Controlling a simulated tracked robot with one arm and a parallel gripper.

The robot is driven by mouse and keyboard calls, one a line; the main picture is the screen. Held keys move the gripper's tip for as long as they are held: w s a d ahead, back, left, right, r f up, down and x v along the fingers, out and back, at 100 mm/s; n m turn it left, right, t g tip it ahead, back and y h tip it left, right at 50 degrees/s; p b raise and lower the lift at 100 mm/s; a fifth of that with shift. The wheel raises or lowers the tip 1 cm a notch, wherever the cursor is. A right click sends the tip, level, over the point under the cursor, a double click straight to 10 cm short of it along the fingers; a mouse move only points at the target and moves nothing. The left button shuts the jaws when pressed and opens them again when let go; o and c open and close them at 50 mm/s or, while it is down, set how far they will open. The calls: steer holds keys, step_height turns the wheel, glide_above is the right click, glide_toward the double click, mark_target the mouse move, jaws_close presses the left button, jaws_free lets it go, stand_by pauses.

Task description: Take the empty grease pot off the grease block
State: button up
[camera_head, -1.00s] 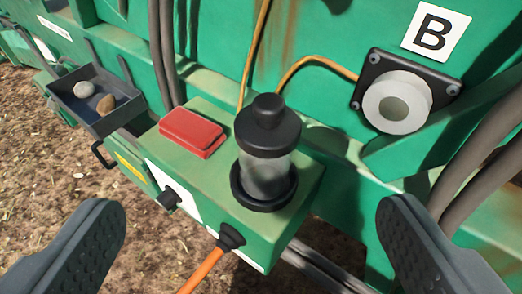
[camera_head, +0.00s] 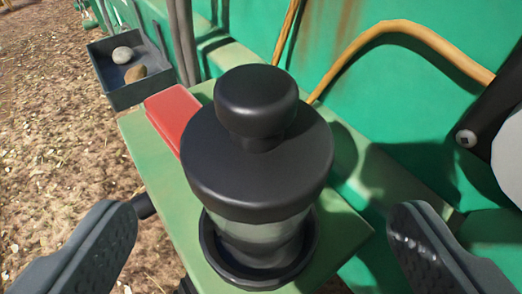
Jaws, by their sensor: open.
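The grease pot (camera_head: 257,150) has a black lid with a round knob and a clear body that looks empty. It stands upright in a black ring on the green grease block (camera_head: 345,215), in the middle of the view. My gripper (camera_head: 262,225) is open, with one finger at the lower left and one at the lower right. The pot lies between and ahead of the fingers, and neither finger appears to touch it. The lid hides much of the pot's body.
A red cover (camera_head: 172,116) sits on the block just left of the pot. A grey tray (camera_head: 135,93) with two stones hangs at the upper left. A yellow-brown hose (camera_head: 400,30) runs along the green wall behind. A dark fitting (camera_head: 485,115) is at the right edge.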

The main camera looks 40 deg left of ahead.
mark_target(261, 154)
steer(key=shift+r+p+x, duration=0.2)
steer(key=shift+p+x, duration=0.6)
steer(key=shift+x, duration=2.65)
steer(key=c, duration=1.2)
